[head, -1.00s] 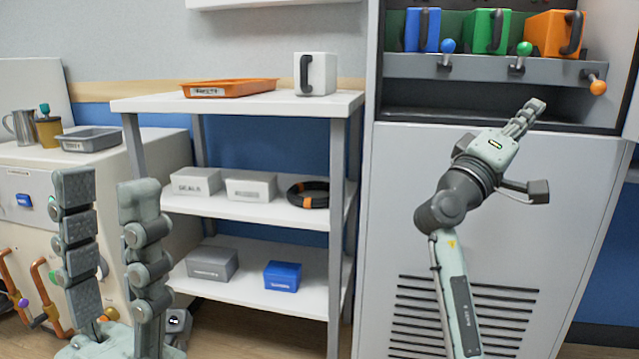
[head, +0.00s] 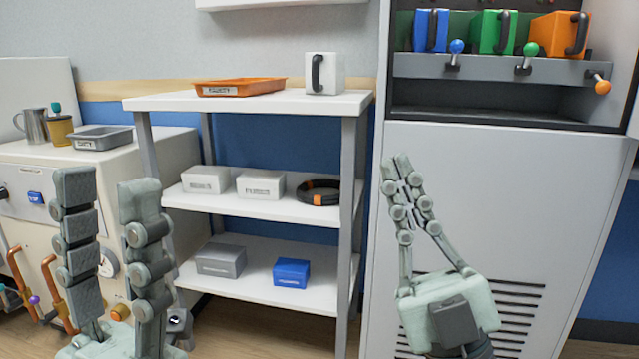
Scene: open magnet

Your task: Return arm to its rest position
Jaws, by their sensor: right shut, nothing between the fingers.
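My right gripper (head: 400,160) stands upright in front of the cabinet's lower panel, its fingers pointing up and meeting at the tips with nothing between them. It is below and apart from the cabinet's shelf. My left gripper (head: 102,185) is at the lower left, fingers up and spread apart, with nothing between them. The cabinet (head: 560,180) on the right holds a blue block (head: 428,32), a green block (head: 490,32) and an orange block (head: 552,34), each with a black handle. Blue, green and orange knobs stick out from the ledge below them.
A white shelf rack (head: 250,103) holds an orange tray (head: 238,88), a white block with a black handle (head: 335,74), several boxes and a black cable coil (head: 318,192).

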